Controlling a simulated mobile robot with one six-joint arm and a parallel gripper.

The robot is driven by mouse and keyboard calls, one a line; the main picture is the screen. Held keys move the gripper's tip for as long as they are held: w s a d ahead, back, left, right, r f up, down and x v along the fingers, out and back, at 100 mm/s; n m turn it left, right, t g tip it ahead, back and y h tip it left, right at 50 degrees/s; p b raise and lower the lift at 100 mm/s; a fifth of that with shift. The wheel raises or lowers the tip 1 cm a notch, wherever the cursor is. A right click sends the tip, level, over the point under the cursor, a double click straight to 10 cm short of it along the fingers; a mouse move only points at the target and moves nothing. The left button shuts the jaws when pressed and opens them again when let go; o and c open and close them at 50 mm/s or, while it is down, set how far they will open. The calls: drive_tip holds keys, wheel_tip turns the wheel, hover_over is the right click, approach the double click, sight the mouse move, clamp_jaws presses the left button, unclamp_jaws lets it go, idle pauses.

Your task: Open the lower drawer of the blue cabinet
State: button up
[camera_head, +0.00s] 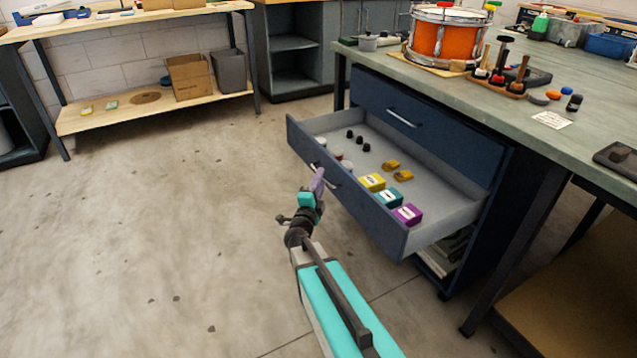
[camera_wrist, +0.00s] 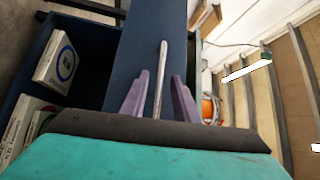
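The blue cabinet (camera_head: 497,198) stands under the workbench. Its lower drawer (camera_head: 370,211) is pulled well out, with several small black pieces, amber pieces and yellow, teal and purple boxes inside. The upper drawer (camera_head: 432,127) is shut. My gripper (camera_head: 318,178) is at the lower drawer's front, by its handle (camera_head: 331,182). In the wrist view, the handle bar (camera_wrist: 161,75) stands between the two purple fingers of my gripper (camera_wrist: 160,88). The fingers are apart, with a visible gap on each side of the bar.
An open compartment (camera_head: 449,252) with flat items lies below the drawer. The green-grey benchtop (camera_head: 560,150) carries an orange drum (camera_head: 447,37) and tools. A wooden shelf unit (camera_head: 130,110) stands at the back left. The concrete floor left of the drawer is clear.

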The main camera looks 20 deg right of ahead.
drive_tip(key=shift+d, duration=0.1)
drive_tip(key=shift+s, duration=0.2)
drive_tip(key=p+v, duration=0.3)
drive_tip(key=v, duration=1)
drive_tip(key=shift+s+a, duration=0.15)
drive_tip(key=shift+a, duration=0.15)
drive_tip(key=shift+r, duration=0.1)
